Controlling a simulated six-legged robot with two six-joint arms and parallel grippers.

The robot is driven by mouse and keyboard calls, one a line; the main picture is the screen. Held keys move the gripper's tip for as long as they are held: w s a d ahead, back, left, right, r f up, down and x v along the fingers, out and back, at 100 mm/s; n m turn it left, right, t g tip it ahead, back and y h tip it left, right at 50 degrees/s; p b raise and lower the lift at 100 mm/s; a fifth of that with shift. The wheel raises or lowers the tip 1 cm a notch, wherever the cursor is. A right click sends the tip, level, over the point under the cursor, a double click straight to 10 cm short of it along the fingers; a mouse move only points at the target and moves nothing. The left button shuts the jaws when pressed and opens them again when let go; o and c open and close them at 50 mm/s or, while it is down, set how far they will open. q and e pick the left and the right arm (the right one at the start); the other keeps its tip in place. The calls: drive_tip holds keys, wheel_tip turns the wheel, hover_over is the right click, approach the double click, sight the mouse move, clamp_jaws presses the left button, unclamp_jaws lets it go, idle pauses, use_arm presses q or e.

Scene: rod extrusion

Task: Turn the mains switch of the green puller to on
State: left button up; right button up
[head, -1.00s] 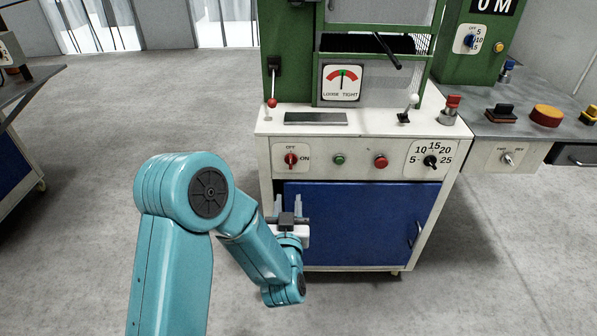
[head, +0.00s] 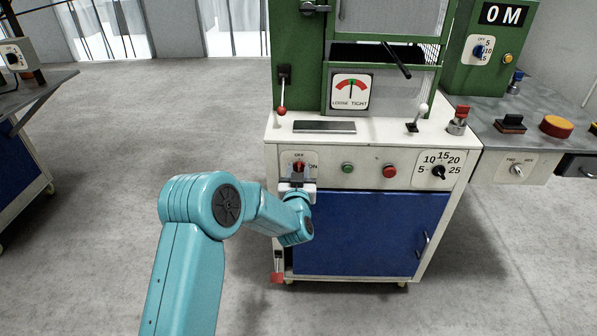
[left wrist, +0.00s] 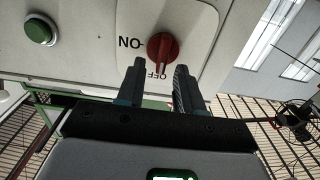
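The green puller (head: 300,60) stands on a white cabinet. Its mains switch (head: 299,167) is a red rotary knob on a pale plate marked OFF and ON, at the left of the front panel. In the left wrist view the red knob (left wrist: 162,47) has its pointer at OFF. My left gripper (head: 298,182) is in front of the switch, partly hiding its lower part. In the left wrist view its two fingers (left wrist: 160,78) are apart, with the knob just beyond the gap between the tips. Nothing is held. My right gripper is in neither view.
A green button (head: 348,168), a red button (head: 390,171) and a numbered dial (head: 439,171) sit right of the switch. A red-knobbed lever (head: 282,108) stands above it. A grey bench (head: 490,135) adjoins on the right.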

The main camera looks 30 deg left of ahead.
use_arm(q)
drive_tip(key=shift+w, duration=0.1)
clamp_jaws()
idle(0.3)
drive_tip(key=m, duration=0.3)
drive_tip(key=shift+w+d+b, duration=0.15)
drive_tip(key=shift+d+b, duration=0.05)
drive_tip(key=shift+b, duration=0.2)
drive_tip(key=m, duration=0.3)
drive_tip(key=shift+w+d+f+m, duration=0.15)
drive_tip(key=shift+d+m, duration=0.1)
drive_tip(key=shift+m, duration=0.15)
drive_tip(key=m, duration=0.3)
drive_tip(key=f+m, duration=0.1)
drive_tip(key=m, duration=0.3)
drive_tip(key=m+p, duration=0.1)
drive_tip(key=m, duration=0.3)
drive_tip(key=shift+w+d+f, duration=0.2)
drive_tip(key=shift+d+f, duration=0.05)
drive_tip(key=shift+d, duration=0.1)
